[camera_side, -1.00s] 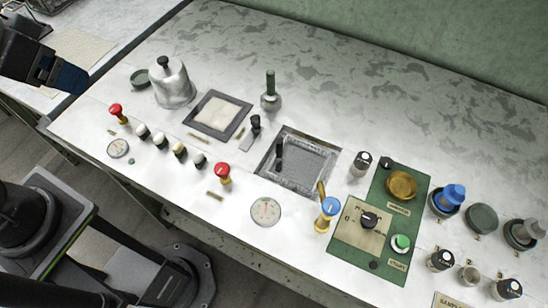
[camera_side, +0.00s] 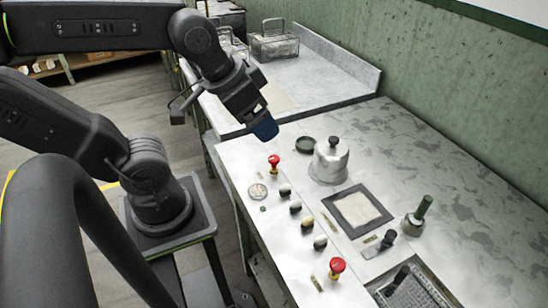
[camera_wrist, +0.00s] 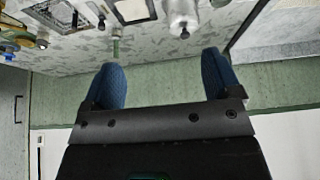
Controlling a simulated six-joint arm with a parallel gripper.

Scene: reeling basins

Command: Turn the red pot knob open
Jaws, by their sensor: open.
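Two red knobs stand on the metal panel: one (camera_side: 274,159) at its far end beside a small round gauge, the other (camera_side: 337,266) near its front edge. Which one is the pot's knob I cannot tell. A metal pot-like vessel (camera_side: 329,163) with a black top knob stands right of the far red knob; it also shows at the top of the wrist view (camera_wrist: 183,20). My gripper (camera_side: 265,128) has blue fingertips and appears just above and behind the far red knob, apart from it. In the wrist view my gripper (camera_wrist: 160,78) is open and empty; no red knob is visible there.
A square-framed pad (camera_side: 358,209), a green-handled lever (camera_side: 417,218) and a sunken basin (camera_side: 412,288) lie further along the panel. Several pale knobs (camera_side: 296,207) line the front edge. A wire basket (camera_side: 274,43) stands on the counter behind. The panel's back strip is clear.

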